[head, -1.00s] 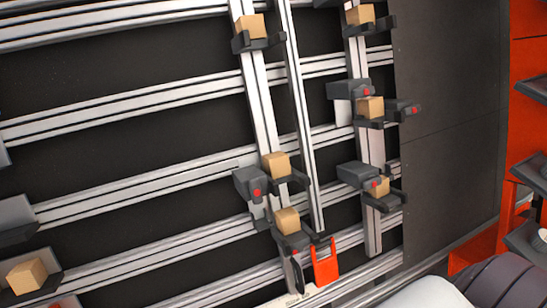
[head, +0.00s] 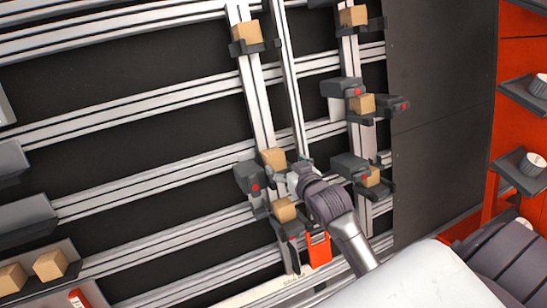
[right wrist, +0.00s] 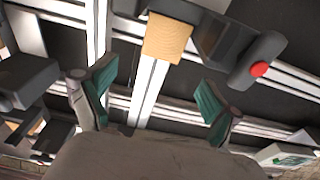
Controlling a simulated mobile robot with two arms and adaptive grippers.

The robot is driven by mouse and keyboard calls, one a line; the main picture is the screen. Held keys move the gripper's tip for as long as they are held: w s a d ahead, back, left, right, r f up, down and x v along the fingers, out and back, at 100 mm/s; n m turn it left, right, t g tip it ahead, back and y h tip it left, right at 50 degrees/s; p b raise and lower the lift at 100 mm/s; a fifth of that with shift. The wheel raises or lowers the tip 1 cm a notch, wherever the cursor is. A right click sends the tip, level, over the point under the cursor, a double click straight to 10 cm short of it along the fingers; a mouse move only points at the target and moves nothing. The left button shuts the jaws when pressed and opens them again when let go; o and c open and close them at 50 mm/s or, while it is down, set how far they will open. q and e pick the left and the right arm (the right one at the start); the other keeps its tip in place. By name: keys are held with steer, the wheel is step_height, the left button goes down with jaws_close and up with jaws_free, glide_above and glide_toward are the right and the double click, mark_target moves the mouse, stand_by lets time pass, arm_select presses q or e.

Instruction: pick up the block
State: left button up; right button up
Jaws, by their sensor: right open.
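Several light wooden blocks sit on dark holders on the rail rack. One block (head: 273,158) is on the middle upright, just left of my right gripper (head: 293,176). Another block (head: 284,210) is just below it. In the right wrist view one block (right wrist: 167,38) sits in a dark holder ahead of the fingers. My right gripper (right wrist: 157,78) shows two green-padded fingers spread apart, with nothing between them. The block is beyond the fingertips, apart from them. I cannot tell which block the task means. My left gripper is not in view.
Dark boxes with red buttons (head: 248,177) stick out beside the holders. An orange bracket (head: 319,250) is below the gripper. Two more blocks (head: 50,265) sit at the lower left. Shelves with white cups (head: 533,164) are at the right. A dark panel (head: 440,130) stands right of the rack.

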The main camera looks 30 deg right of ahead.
mark_target(275, 154)
steer(key=x, duration=0.3)
steer(key=shift+w+f, duration=0.15)
steer(key=shift+w, duration=0.2)
steer(key=shift+w+p, duration=0.45)
steer(key=p+x, duration=0.1)
steer(key=x, duration=0.3)
steer(key=shift+w+f, duration=0.2)
steer(key=shift+w, duration=0.05)
steer(key=shift+s, duration=0.1)
steer(key=shift+c, duration=0.2)
steer(key=c, duration=1.2)
steer(key=shift+r, duration=0.1)
steer(key=shift+c, duration=0.2)
